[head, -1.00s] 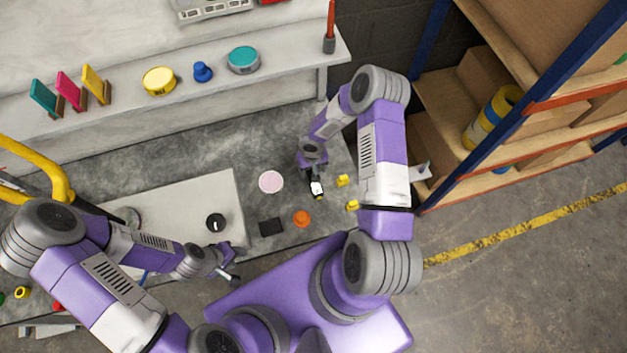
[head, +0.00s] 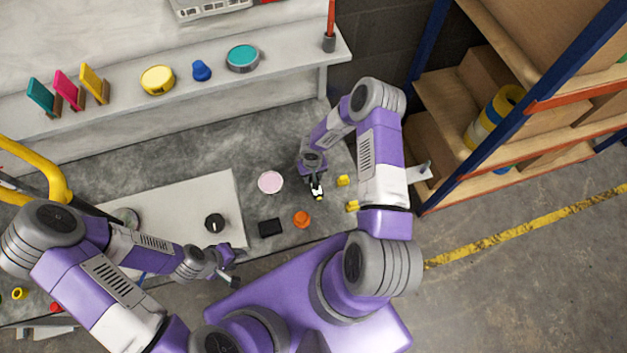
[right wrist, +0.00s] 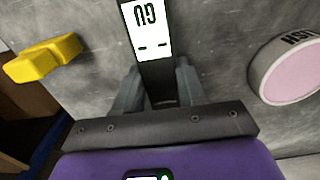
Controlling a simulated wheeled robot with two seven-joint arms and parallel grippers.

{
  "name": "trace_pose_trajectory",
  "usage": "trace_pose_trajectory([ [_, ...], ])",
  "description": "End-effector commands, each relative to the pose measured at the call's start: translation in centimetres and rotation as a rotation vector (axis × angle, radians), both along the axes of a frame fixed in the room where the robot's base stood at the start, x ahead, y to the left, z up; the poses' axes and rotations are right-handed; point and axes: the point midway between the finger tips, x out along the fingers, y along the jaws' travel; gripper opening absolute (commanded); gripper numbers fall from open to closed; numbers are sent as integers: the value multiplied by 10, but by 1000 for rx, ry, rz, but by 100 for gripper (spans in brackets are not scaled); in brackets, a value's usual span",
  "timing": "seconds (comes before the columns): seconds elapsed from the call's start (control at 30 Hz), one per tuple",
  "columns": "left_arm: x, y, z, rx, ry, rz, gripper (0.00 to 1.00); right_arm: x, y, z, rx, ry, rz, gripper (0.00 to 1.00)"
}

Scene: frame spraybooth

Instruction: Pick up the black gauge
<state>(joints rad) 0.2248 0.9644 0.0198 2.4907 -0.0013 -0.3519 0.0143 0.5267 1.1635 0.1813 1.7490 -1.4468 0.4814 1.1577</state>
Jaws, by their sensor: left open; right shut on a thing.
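My right gripper (head: 315,182) is shut on the black gauge, a slim black piece with a white label. In the right wrist view the gauge (right wrist: 158,72) sits between the two grey fingers, its label with dark letters facing the camera. In the head view the gauge (head: 318,195) is small at the fingertips. Whether it is clear of the bench or touching it, I cannot tell. My left gripper (head: 230,270) is open and empty near the front edge of the bench.
A pink disc (head: 270,182), a dark block (head: 270,228), an orange piece (head: 302,219) and two yellow pieces (head: 343,180) lie around the right gripper. A round black piece (head: 214,223) sits on the pale board (head: 180,205). A shelf rack (head: 440,100) stands at right.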

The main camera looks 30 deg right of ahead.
Motion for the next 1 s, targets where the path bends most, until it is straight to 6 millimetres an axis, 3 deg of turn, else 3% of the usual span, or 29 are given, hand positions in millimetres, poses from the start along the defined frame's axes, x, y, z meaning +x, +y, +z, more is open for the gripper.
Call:
trace_pose_trajectory([
  [0.33, 0, 0, 2, 0, 0, 0, 43, 1, 0, 8, 0, -2, 0, 4],
  [0.73, 0, 0, 18, 0, 0, 0, 43, 1, -1, 82, -2, -3, 0, 4],
  [1.0, 0, 0, 21, 0, 0, 0, 43, 0, 0, 101, 0, 0, 1, 4],
])
